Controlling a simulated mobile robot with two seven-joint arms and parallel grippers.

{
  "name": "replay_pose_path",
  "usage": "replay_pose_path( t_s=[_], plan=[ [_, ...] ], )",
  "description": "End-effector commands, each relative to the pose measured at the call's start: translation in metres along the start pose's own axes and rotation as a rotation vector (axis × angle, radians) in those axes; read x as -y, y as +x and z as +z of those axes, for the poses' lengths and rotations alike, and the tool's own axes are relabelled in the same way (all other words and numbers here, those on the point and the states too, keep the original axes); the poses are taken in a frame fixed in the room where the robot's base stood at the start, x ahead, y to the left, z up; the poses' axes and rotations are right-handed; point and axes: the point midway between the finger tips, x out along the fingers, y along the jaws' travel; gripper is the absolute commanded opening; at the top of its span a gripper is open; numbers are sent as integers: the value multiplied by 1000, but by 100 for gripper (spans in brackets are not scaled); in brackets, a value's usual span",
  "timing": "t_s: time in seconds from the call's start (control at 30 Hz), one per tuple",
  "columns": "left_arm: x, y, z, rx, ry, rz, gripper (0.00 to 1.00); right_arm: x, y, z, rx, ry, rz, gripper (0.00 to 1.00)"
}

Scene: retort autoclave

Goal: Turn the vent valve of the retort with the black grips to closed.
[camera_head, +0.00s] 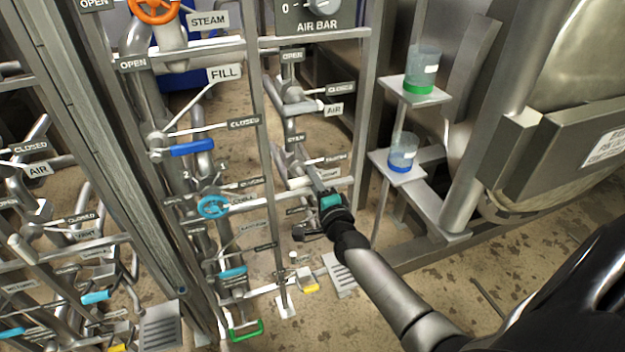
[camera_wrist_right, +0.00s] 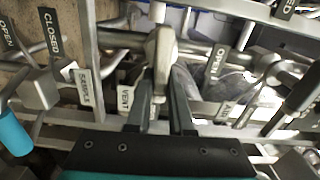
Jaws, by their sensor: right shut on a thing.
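My right gripper (camera_head: 318,188) reaches into the pipe rack in the head view, at a valve below the AIR valve. In the right wrist view its two dark fingers (camera_wrist_right: 160,85) are shut on a pale metal handle (camera_wrist_right: 160,48), with one finger on each side. A VENT tag (camera_wrist_right: 125,100) hangs beside the left finger. An OPEN tag (camera_wrist_right: 215,62) stands to the right of the handle and a CLOSED tag (camera_wrist_right: 49,32) is farther left. The fingers hide part of the valve, so its exact angle is unclear. My left gripper is not in view.
The AIR valve (camera_head: 292,95) sits just above on the same rack. A blue-grip lever (camera_head: 192,148) and blue handwheel (camera_head: 213,206) are to the left. Two small shelves hold a green-based beaker (camera_head: 421,72) and a blue-based beaker (camera_head: 402,152) at right. A SAMPLE tag (camera_wrist_right: 84,90) is close by.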

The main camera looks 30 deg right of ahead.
Motion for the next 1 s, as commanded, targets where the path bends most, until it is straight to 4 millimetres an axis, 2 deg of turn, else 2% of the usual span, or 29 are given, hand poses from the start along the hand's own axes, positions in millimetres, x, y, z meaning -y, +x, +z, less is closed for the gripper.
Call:
replay_pose_path(
  t_s=[0.23, 0.7, 0.73, 1.0],
  plan=[
    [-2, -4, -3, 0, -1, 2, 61, -2, 0, 0, 2, 64, 3, 0],
    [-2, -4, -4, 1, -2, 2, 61, -2, 0, 1, 1, 77, 3, 0],
    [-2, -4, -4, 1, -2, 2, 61, -2, 0, 1, 1, 77, 3, 22],
    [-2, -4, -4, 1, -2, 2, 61, -2, 0, 0, 1, 75, 2, 50]
  ],
)
